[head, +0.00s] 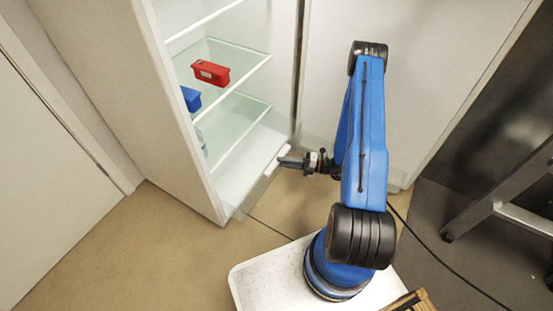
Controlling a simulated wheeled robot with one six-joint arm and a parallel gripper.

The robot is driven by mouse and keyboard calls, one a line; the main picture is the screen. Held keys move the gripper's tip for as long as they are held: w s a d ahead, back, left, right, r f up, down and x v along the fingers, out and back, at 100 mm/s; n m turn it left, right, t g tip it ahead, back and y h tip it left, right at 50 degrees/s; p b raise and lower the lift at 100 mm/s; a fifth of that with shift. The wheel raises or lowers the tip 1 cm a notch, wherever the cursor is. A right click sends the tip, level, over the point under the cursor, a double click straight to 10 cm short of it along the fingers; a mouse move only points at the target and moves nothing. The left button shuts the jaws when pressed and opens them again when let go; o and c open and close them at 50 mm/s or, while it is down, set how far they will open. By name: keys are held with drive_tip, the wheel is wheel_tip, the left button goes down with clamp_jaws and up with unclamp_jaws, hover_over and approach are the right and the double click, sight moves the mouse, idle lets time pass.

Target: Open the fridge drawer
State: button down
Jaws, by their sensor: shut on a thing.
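The fridge (180,110) stands open on the left, with its inside facing me. Its drawer (240,173) is low in the fridge, below the glass shelves, with a pale front edge and a small light handle (271,167) at the right. My gripper (281,162) reaches left from my blue arm to this handle and is shut on it. The fingertips are small in this view, and the exact grip is hard to make out. How far the drawer is out cannot be told clearly.
A red box (211,73) and a blue box (191,98) sit on fridge shelves. The open fridge door (400,70) stands behind my arm. A dark metal frame (500,205) is at the right. Bare floor (150,240) lies in front of the fridge.

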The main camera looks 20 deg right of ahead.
drive_tip(key=shift+s+d+f, duration=0.2)
drive_tip(key=shift+s, duration=0.1)
drive_tip(key=c, duration=1.7)
unclamp_jaws()
drive_tip(key=shift+d+f, duration=0.1)
drive_tip(key=v, duration=1.7)
drive_tip(key=shift+d, duration=0.2)
